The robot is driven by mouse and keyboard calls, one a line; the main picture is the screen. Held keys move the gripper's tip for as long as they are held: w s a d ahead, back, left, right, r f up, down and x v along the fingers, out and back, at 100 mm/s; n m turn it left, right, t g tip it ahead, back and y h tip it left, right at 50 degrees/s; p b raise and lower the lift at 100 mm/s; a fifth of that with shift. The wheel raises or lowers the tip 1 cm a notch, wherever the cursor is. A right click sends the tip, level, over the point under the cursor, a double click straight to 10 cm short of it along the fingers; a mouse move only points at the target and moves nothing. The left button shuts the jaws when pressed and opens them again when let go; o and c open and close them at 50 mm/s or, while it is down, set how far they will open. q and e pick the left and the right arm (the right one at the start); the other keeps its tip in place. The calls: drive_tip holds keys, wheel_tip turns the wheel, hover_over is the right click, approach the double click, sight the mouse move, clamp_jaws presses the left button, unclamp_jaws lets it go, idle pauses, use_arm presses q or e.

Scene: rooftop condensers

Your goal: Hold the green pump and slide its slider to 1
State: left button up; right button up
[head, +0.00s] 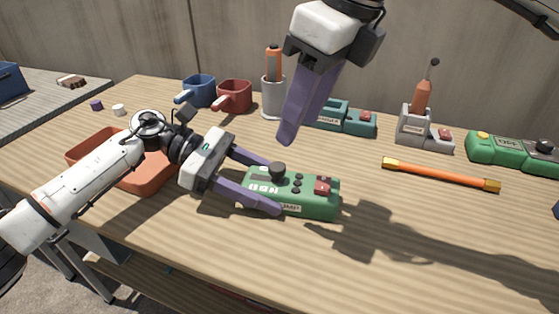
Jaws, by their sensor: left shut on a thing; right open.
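The green pump (310,203) lies on the wooden table near the middle of the head view. It has a dark round knob, several small dark buttons and a red block at its right end. My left gripper (277,187) is shut on the pump's left part, one purple finger on the far side and one on the near side. My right gripper (288,136) hangs above and behind the pump, pointing down, apart from it. Its fingers overlap in this view, and nothing shows between them. The slider and its markings are too small to make out.
Behind stand a blue mug (199,90), a red mug (234,96), a grey cup (272,99), a teal device (345,119) and a grey holder (415,128). An orange tray (150,178) sits left. A yellow-ended orange bar (440,175) and another green device (510,153) lie right. The front right is clear.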

sight(278, 167)
drive_tip(key=a+f+m, duration=0.1)
drive_tip(key=f, duration=0.2)
drive_tip(key=w+a+f+m+t, duration=0.1)
drive_tip(key=f+m, duration=0.1)
drive_tip(key=f, duration=0.1)
drive_tip(key=w+a+f+m, duration=0.1)
drive_tip(key=f, duration=0.2)
drive_tip(key=shift+f+m+t, duration=0.25)
drive_tip(key=shift+m+t, duration=0.05)
drive_tip(key=shift+t, duration=0.1)
